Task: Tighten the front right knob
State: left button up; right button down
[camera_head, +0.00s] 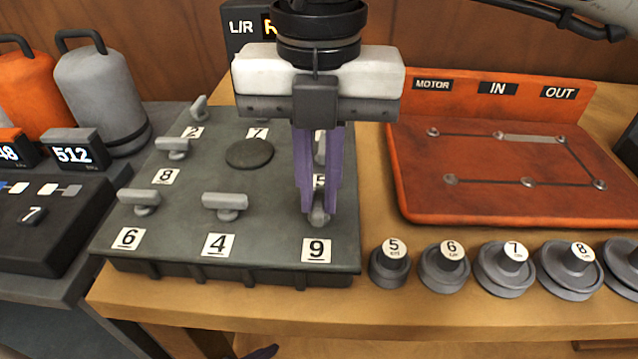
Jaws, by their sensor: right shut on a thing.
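The dark grey panel (180,245) lies on the wooden table and carries several grey knobs with number labels. The front right knob (319,217) stands behind the label 9 (316,250). My right gripper (318,205) points down from above, with its purple fingers shut on that knob and covering most of it. The front middle knob (225,203) is by label 4, and the front left knob (140,199) is by label 6. Another knob behind is partly hidden by the fingers.
An orange board (490,205) marked MOTOR, IN and OUT stands to the right. A grey canister (100,95), an orange canister (30,95) and a display reading 512 (75,152) are at the left.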

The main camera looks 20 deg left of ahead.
aim_at(319, 200)
jog(key=shift+r, duration=0.1)
jog(key=c, duration=1.8)
grip_release()
notch_tip(319, 200, up, 10)
jog(key=shift+r+p, duration=0.15)
jog(key=shift+p, duration=0.65)
